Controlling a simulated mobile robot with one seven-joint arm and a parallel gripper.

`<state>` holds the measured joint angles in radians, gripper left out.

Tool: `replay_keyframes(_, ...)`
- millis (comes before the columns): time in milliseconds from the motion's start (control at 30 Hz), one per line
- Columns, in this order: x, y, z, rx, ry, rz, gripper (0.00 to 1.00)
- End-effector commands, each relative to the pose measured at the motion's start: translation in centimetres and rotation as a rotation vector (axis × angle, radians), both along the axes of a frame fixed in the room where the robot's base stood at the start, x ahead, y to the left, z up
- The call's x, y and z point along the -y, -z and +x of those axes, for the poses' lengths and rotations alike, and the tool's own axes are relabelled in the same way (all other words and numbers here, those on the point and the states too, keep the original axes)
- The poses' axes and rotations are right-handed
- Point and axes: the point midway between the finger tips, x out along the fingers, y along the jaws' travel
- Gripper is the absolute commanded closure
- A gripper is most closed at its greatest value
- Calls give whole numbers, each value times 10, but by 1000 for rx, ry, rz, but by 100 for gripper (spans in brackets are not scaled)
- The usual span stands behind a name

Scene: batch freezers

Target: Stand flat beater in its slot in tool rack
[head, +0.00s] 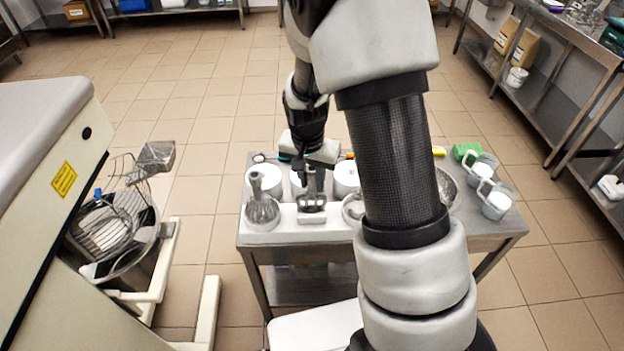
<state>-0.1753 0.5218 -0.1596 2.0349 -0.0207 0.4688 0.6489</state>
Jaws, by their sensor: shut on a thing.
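My gripper (313,181) points down over the left half of the steel table and is shut on the flat beater (311,203). The beater is a small grey metal tool, roughly upright below the fingers. The tool rack (318,219) is a white block along the table's near side. The beater is at the rack, between a whisk on the left and another metal tool partly behind my arm. I cannot tell whether the beater's lower end is inside a slot or just above it.
The whisk (262,209) stands at the rack's left end. White containers (346,176) stand behind the rack. White jugs (495,203) and a green item (466,151) are at the table's right. A large mixer with a bowl (127,240) stands left; open floor separates it from the table (485,232).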

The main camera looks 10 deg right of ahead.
Motion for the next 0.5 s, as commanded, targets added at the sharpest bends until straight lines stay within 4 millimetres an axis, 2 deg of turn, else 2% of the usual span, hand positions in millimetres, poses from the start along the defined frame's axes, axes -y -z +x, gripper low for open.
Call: replay_keyframes(500, 0, 10, 0, 0, 0, 0, 100)
